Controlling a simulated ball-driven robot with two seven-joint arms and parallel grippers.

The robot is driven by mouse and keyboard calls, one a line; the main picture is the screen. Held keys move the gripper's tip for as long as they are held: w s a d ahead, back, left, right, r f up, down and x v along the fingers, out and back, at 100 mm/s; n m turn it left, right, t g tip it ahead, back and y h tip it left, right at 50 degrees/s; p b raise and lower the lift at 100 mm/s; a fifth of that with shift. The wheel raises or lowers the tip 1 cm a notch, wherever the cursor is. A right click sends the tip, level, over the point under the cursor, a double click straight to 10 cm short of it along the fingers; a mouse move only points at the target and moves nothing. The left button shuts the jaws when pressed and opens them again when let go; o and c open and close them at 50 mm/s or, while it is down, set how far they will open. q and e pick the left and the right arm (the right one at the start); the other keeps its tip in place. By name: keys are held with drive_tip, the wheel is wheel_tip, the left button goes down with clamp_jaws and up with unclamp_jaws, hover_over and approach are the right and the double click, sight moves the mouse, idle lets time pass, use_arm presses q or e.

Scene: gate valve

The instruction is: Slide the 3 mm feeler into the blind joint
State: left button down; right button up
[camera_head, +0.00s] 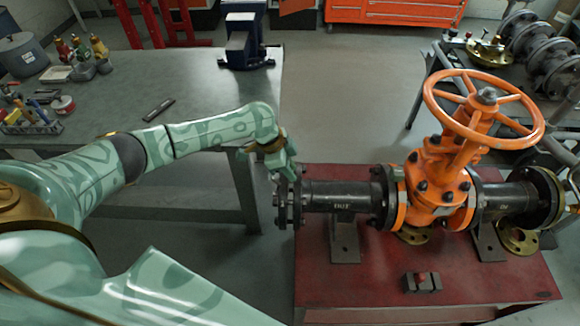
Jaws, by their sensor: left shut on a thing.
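My left gripper (281,175) reaches in from the left and points down at the blind joint (288,206), the pair of dark bolted flanges at the left end of the pipe. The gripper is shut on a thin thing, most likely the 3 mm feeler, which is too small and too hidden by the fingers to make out. The fingertips are at the upper edge of the flanges. I cannot tell whether the feeler is in the gap or only touching it. My right gripper is not in view.
The orange gate valve (438,186) with its handwheel (436,102) stands on a red bench (385,272), right of the joint. A small dark block (422,282) lies on the bench front. A grey workbench (210,85) with a blue vise (245,45) stands behind left.

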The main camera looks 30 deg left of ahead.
use_arm(q)
drive_tip(key=shift+f, duration=0.2)
drive_tip(key=c, duration=1.1)
unclamp_jaws()
drive_tip(key=shift+r, duration=0.1)
drive_tip(key=shift+c, duration=0.2)
drive_tip(key=p+v, duration=0.4)
drive_tip(key=v, duration=1.2)
drive_tip(key=shift+a+r, duration=0.1)
